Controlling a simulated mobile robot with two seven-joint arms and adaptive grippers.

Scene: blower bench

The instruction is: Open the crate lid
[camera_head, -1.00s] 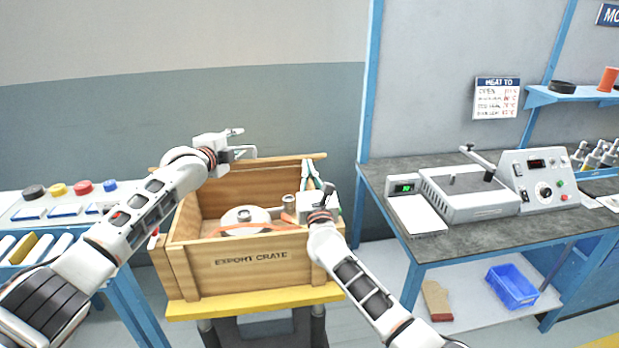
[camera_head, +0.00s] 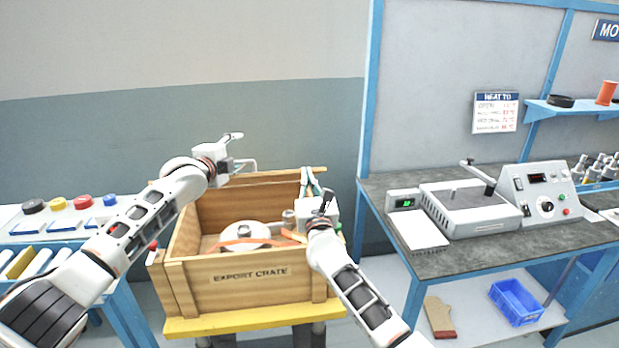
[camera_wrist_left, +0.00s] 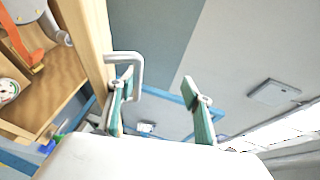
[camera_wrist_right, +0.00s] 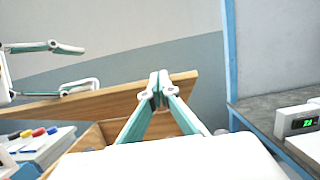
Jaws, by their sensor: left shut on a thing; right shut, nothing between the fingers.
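The wooden export crate (camera_head: 250,292) stands on a yellow-topped stand. Its lid (camera_head: 270,181) is raised at the back, and its board shows in the right wrist view (camera_wrist_right: 110,103). A pale U-shaped handle (camera_wrist_left: 137,72) sits on the lid's edge. Contact there is unclear.
Inside the crate are a pale round part (camera_head: 246,232) and an orange strap (camera_head: 238,242). A grey bench (camera_head: 440,258) with instruments stands close on the right. A table with coloured knobs (camera_head: 60,226) is on the left. Bare wall is behind the crate.

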